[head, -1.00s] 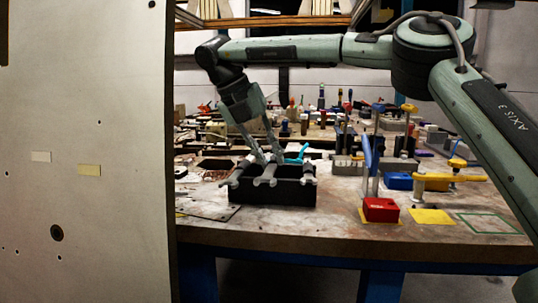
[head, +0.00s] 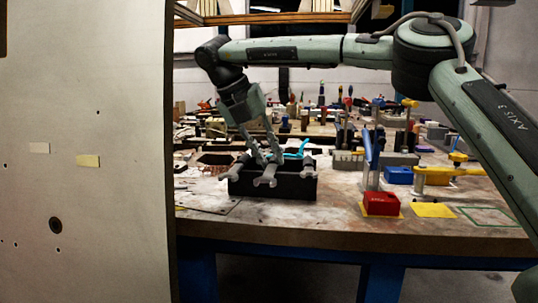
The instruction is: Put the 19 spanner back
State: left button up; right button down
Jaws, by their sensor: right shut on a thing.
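A black open-topped rack (head: 292,190) stands near the front edge of the workbench. Several grey spanners lie across it with their open ends over its front side: one at the left (head: 233,173), one in the middle (head: 266,180) and one at the right (head: 308,166). My right gripper (head: 269,161) points down over the rack and is shut on a spanner, which looks like the middle one. The fingers hide part of it. Size marks are too small to read, so I cannot tell which is the 19. My left gripper is not in view.
A cyan tool (head: 299,150) lies behind the rack. A red block (head: 381,204) and a blue upright clamp (head: 373,150) stand to the right, with a yellow patch (head: 433,210) beyond. A pale panel (head: 85,120) fills the left. The bench front between rack and red block is clear.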

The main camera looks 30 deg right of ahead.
jog(key=c, duration=1.3)
grip_release()
jog(key=v, duration=1.2)
